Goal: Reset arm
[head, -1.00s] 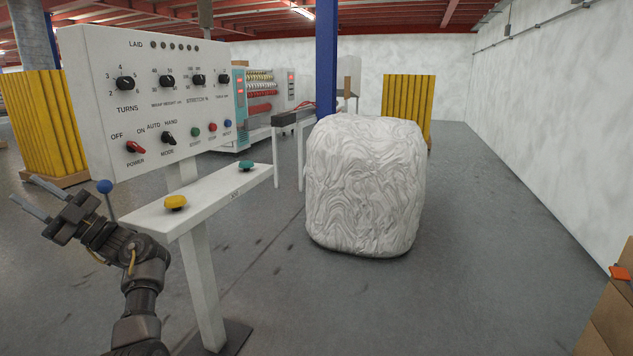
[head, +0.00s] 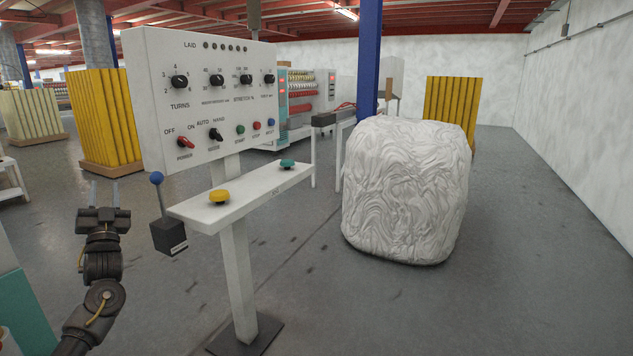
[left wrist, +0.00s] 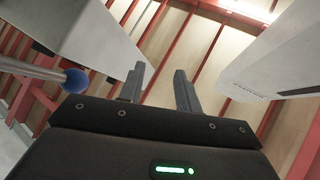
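My left gripper (head: 104,190) points upward at the left of the head view, left of the control panel (head: 200,95) and its blue-knobbed lever (head: 157,179). Its two fingers stand apart with nothing between them. In the left wrist view the open fingers (left wrist: 160,85) point up toward the ceiling, and the lever's blue ball (left wrist: 75,80) is to their left, apart from them. My right gripper is not in view.
The panel's shelf carries a yellow button (head: 219,197) and a green button (head: 287,164). A large white wrapped bale (head: 405,190) stands right of it. Yellow stacks (head: 105,120) stand behind. The floor on the right is clear.

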